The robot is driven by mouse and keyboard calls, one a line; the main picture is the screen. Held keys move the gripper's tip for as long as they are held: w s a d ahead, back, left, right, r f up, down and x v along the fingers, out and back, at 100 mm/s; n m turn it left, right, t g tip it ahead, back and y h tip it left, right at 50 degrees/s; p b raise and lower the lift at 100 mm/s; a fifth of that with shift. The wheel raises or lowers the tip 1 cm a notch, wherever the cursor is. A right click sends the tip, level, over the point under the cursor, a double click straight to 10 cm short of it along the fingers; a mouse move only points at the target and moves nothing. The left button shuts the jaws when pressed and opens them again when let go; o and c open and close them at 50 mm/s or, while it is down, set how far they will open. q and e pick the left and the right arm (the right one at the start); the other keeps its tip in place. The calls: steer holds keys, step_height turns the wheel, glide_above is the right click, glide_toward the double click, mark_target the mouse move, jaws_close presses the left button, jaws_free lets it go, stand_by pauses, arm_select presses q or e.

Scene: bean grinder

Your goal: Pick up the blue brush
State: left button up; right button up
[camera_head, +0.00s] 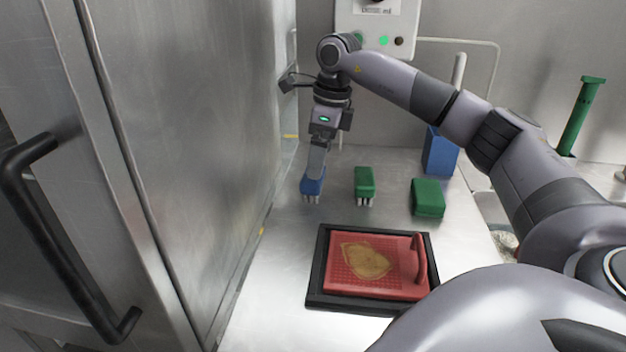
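The blue brush (312,184) is at the left of the metal worktop, with its pale bristles pointing down. My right gripper (316,172) points down directly over it, its fingertips at the top of the brush. The fingers are seen edge-on, so I cannot tell whether they are closed on it. I also cannot tell whether the bristles touch the worktop. My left gripper is not in view.
A green brush (364,182) stands just right of the blue one, and a green block (428,198) lies further right. A black-framed red tray (345,282) with a brown patch is in front. A metal cabinet wall (190,130) borders the left. A blue container (440,152) stands behind.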

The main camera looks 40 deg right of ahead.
steer(key=f, duration=0.3)
steer(key=a+f, duration=0.1)
steer(key=shift+w+f, duration=0.35)
steer(key=shift+w, duration=0.05)
steer(key=shift+w+a+f, duration=0.1)
steer(key=shift+f, duration=0.35)
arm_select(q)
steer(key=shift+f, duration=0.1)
arm_select(e)
steer(key=c, duration=0.7)
steer(key=shift+r, duration=0.2)
arm_select(q)
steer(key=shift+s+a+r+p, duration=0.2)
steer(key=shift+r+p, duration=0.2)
steer(key=shift+p, duration=0.25)
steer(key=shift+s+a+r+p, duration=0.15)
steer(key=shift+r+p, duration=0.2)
steer(key=shift+p, duration=0.3)
arm_select(e)
step_height(320, 180, up, 20)
